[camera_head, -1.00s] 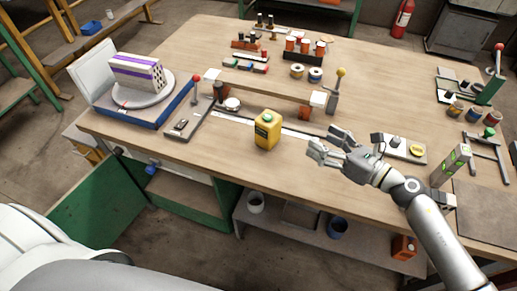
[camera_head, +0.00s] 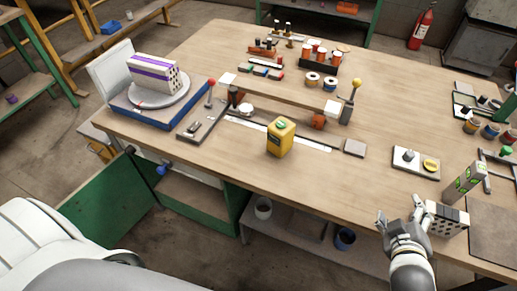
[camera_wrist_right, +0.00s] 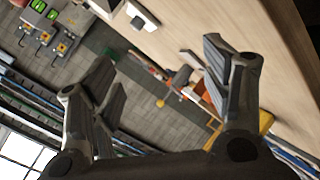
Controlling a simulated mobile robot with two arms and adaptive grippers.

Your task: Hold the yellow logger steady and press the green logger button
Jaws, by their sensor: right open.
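The yellow logger (camera_head: 280,140) stands upright on the workbench, near the middle of its front half. A green button (camera_head: 281,125) shows on its top. My right gripper (camera_head: 403,221) is at the bench's front edge, well to the right of the logger and apart from it. It is open and empty. In the right wrist view its two fingers (camera_wrist_right: 160,65) are spread wide with nothing between them, and the logger does not show there. My left gripper is not in view.
A perforated block (camera_head: 447,219) and a grey post with green lights (camera_head: 466,180) stand close to my right gripper. A plate with a yellow disc (camera_head: 416,163) lies behind it. The bench front between logger and gripper is clear.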

